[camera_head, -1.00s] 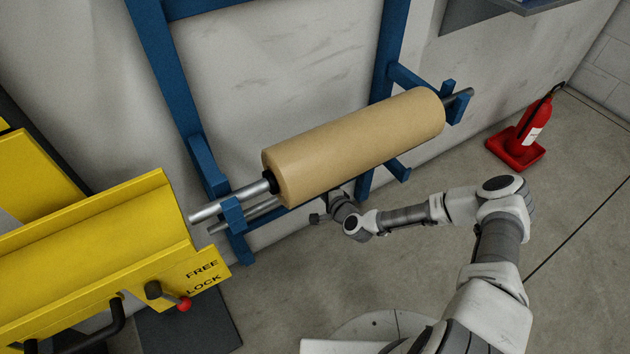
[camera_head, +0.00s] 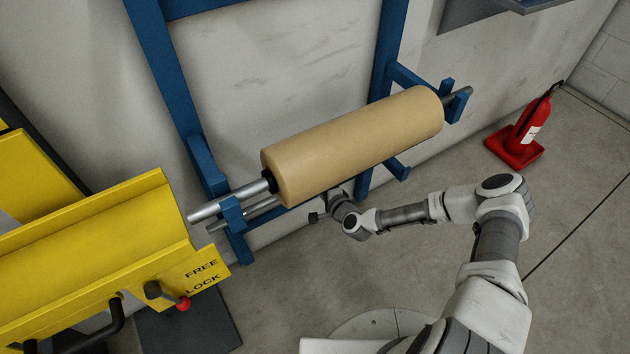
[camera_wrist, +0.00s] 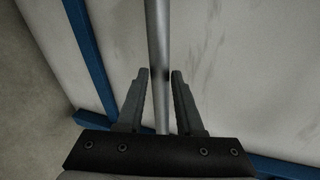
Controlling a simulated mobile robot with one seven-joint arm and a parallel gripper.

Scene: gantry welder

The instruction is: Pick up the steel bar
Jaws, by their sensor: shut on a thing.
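The steel bar (camera_wrist: 157,35) runs up the wrist view, between the two fingers of my gripper (camera_wrist: 160,75). My gripper is shut on it, with one finger along each side. In the head view, the left end of a lower steel bar (camera_head: 243,217) shows below the brown roll, near the blue rack. The rest of this bar is hidden by the roll. My gripper (camera_head: 333,200) reaches under the roll's near side there, and its fingertips are mostly hidden.
The brown roll (camera_head: 355,145) sits on its own shaft (camera_head: 225,201) across the arms of the blue rack (camera_head: 174,85), just above my gripper. A yellow trough (camera_head: 110,240) stands at left. A red extinguisher (camera_head: 525,128) stands at right. The floor between is clear.

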